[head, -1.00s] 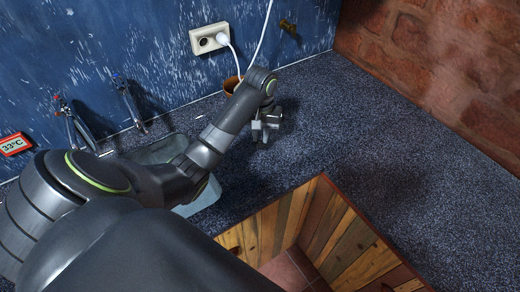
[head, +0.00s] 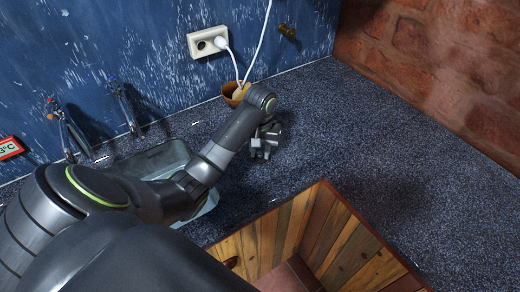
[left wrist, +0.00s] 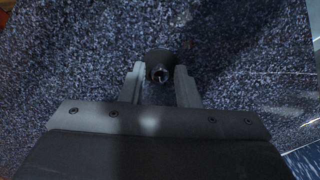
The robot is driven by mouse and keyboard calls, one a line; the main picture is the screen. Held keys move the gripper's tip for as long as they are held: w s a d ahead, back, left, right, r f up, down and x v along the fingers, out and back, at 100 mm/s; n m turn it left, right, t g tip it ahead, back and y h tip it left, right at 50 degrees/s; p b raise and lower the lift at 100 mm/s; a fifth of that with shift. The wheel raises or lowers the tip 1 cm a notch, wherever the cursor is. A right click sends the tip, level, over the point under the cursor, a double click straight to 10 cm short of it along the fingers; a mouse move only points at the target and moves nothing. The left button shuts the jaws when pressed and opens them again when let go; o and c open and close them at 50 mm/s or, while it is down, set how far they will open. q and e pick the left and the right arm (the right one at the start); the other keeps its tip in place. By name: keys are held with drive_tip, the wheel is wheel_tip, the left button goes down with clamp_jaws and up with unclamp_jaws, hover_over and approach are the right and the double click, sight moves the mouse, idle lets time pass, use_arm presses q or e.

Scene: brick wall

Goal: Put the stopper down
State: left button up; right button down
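The stopper (left wrist: 160,58) is a small dark round piece with a knob facing the left wrist camera. In that view it shows at and just beyond the fingertips, over the speckled counter. I cannot tell whether it rests on the counter. My left gripper (left wrist: 160,80) has its fingers apart on either side of the stopper, with a gap beside the knob. In the head view my left gripper (head: 265,147) points down at the dark blue counter (head: 370,130), right of the basin. The stopper cannot be made out there. My right gripper is in neither view.
A grey basin (head: 158,160) with two taps (head: 125,108) behind it lies left of my gripper. A brown pot (head: 232,95) stands behind my wrist. A wood-lined opening (head: 300,235) lies in front. The counter to the right is clear.

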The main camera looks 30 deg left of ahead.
sight(260, 154)
use_arm(q)
drive_tip(key=shift+o, duration=0.8)
drive_tip(key=shift+r, duration=0.4)
wheel_tip(260, 154, up, 12)
drive_tip(key=p, duration=1)
drive_tip(key=shift+f, duration=0.2)
drive_tip(key=shift+f, duration=0.1)
